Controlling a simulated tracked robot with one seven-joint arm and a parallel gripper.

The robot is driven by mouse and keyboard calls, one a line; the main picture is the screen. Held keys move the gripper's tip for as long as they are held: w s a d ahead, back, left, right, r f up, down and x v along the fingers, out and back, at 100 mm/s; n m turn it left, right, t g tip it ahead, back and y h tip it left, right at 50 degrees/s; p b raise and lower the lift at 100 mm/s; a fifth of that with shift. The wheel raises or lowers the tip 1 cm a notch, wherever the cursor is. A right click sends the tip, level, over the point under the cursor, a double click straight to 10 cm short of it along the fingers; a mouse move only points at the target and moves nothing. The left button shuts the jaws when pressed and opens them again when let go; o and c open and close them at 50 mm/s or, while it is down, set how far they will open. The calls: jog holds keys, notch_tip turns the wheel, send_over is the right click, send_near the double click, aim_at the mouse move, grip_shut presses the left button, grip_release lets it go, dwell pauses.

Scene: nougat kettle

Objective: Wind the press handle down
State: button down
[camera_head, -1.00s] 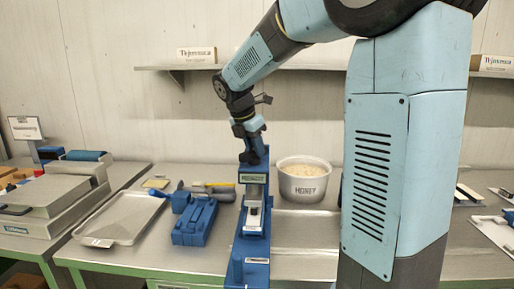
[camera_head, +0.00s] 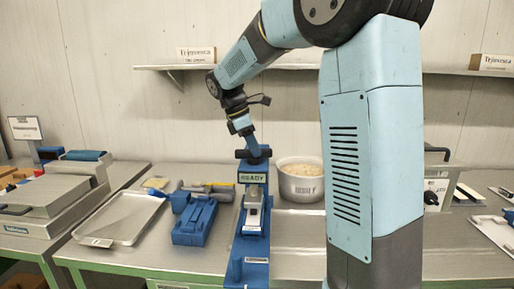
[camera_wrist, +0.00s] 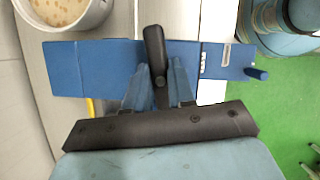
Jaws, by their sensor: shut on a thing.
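The blue press (camera_head: 256,212) stands upright on the bench, with a READY label (camera_head: 251,178) near its top and a pale metal part at its front. Its black handle (camera_head: 243,154) lies across the top in the head view. In the wrist view the dark handle (camera_wrist: 154,46) passes between the blue fingers of my gripper (camera_wrist: 159,75), over the blue press body. My gripper (camera_head: 253,147) is at the top of the press, shut on the handle. The exact finger contact is partly hidden.
A pot of pale, lumpy filling (camera_head: 301,187) stands close right of the press. A blue fixture (camera_head: 194,222) and a metal tray (camera_head: 124,217) lie to the left. A shelf (camera_head: 300,67) runs along the wall behind.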

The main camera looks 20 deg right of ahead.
jog(key=m+g, duration=0.1)
jog(key=m, duration=0.2)
jog(key=m+g+y, duration=0.1)
jog(key=m, duration=0.2)
jog(key=shift+s+a+f+g, duration=0.1)
jog(key=shift+a+f+g, duration=0.05)
jog(key=shift+g, duration=0.15)
jog(key=m+y, duration=0.1)
jog(key=m, duration=0.2)
jog(key=m+g+y, duration=0.1)
jog(key=m, duration=0.1)
jog(key=shift+m, duration=0.4)
jog(key=c, duration=1)
grip_release()
jog(key=shift+o, duration=0.2)
jog(key=shift+w+r, duration=0.3)
jog(key=shift+r, duration=0.35)
jog(key=v, duration=1.2)
jog(key=shift+r, duration=0.3)
